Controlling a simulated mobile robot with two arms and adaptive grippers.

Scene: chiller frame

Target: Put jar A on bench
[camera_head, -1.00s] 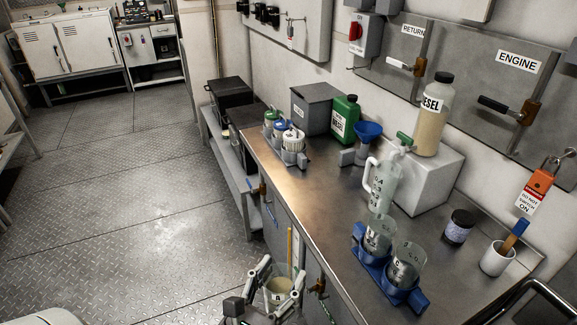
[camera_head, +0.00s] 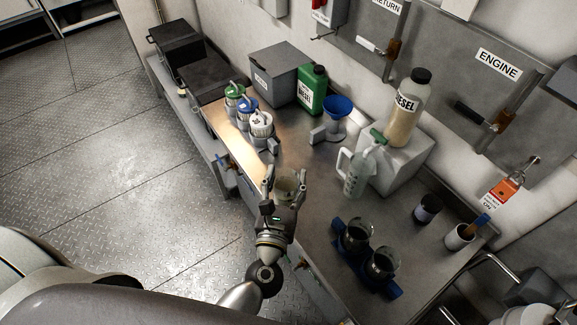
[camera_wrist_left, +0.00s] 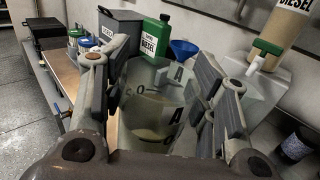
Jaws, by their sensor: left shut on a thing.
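My left gripper (camera_head: 285,188) is shut on jar A (camera_wrist_left: 155,105), a clear jar marked with a black A and holding some pale liquid. In the head view the jar (camera_head: 286,189) shows between the fingers, over the near edge of the steel bench (camera_head: 310,190). I cannot tell whether its base touches the bench top. In the left wrist view the jar stands roughly upright between both finger pads. My right gripper is not in view.
A clear jug (camera_head: 357,178) stands right of the held jar. A blue holder (camera_head: 392,290) with two glass beakers sits nearer. A blue funnel (camera_head: 337,108), green diesel can (camera_head: 311,90) and several lidded jars (camera_head: 261,124) stand farther back. Bare bench lies around the gripper.

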